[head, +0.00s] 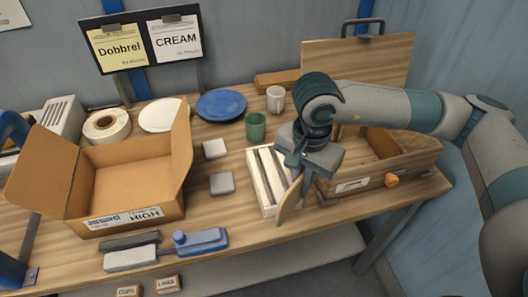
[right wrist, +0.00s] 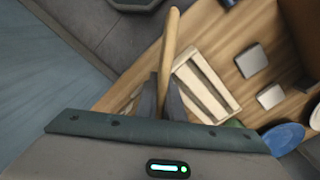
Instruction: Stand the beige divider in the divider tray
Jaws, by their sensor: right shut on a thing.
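The beige divider (head: 289,203) is a thin rounded board. My right gripper (head: 301,178) is shut on its upper edge and holds it upright, tilted, at the tray's right front side. In the right wrist view the divider (right wrist: 171,40) sticks out edge-on from between the fingers. The cream divider tray (head: 256,188) with long slots lies on the table just left of the gripper. The tray also shows in the right wrist view (right wrist: 218,83), beside the divider. I cannot tell whether the two touch. My left gripper is not in view.
A wooden drawer box (head: 350,186) with an orange knob stands close right of the gripper. A green cup (head: 256,127), a white cup (head: 275,99) and a blue plate (head: 221,105) stand behind. An open cardboard box (head: 130,205) is left.

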